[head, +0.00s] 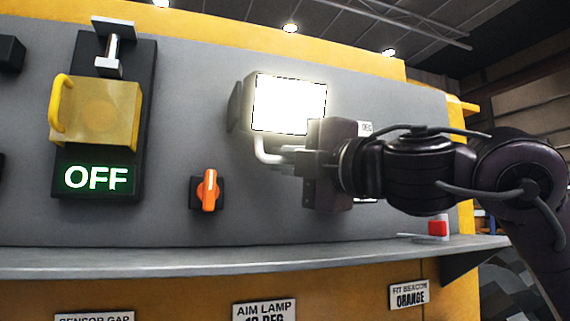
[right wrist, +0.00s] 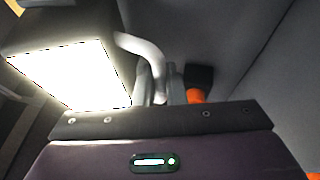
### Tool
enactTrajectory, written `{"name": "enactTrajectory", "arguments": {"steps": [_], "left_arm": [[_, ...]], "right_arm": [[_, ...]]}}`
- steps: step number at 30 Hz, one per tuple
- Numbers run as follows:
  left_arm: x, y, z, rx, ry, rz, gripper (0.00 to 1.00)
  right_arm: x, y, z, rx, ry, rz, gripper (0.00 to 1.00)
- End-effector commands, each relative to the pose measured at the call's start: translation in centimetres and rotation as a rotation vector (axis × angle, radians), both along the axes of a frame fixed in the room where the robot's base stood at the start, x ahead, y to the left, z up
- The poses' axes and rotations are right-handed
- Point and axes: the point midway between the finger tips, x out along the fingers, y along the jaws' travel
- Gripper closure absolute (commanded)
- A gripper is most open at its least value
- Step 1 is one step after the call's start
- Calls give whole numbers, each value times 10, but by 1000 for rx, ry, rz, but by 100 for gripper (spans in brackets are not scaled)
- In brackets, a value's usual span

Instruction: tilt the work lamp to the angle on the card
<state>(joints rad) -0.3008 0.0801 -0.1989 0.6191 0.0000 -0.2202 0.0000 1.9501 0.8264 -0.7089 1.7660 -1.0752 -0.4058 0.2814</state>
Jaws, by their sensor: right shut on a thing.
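The work lamp (head: 290,103) is on the grey panel, its square face lit bright white. It also shows lit in the right wrist view (right wrist: 75,75). A pale bent handle (head: 262,150) hangs below the lamp. My right gripper (head: 297,162) is shut on this handle, which also shows between the fingers in the right wrist view (right wrist: 135,45). The card (head: 264,312) below the shelf reads "AIM LAMP"; its lower line is cut by the frame edge and looks like "10 DEG". A small "DEG" label (head: 366,129) is partly hidden behind my right gripper. My left gripper is out of view.
An orange knob (head: 208,190) sits left of and below the lamp. A yellow-handled block (head: 97,113) sits above an "OFF" sign (head: 96,178). A grey shelf (head: 200,261) runs below, with a red-and-white item (head: 438,228) near its right end.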

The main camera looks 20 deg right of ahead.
Motion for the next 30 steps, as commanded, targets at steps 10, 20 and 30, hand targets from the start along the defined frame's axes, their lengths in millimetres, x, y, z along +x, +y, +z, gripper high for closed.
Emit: {"name": "enactTrajectory", "arguments": {"steps": [10,20,30], "left_arm": [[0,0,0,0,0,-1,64],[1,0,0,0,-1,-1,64],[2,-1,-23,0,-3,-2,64]], "right_arm": [[-10,0,6,2,-9,3,100],[-10,0,5,1,-7,2,81],[-50,-19,-7,2,-11,1,81]]}}
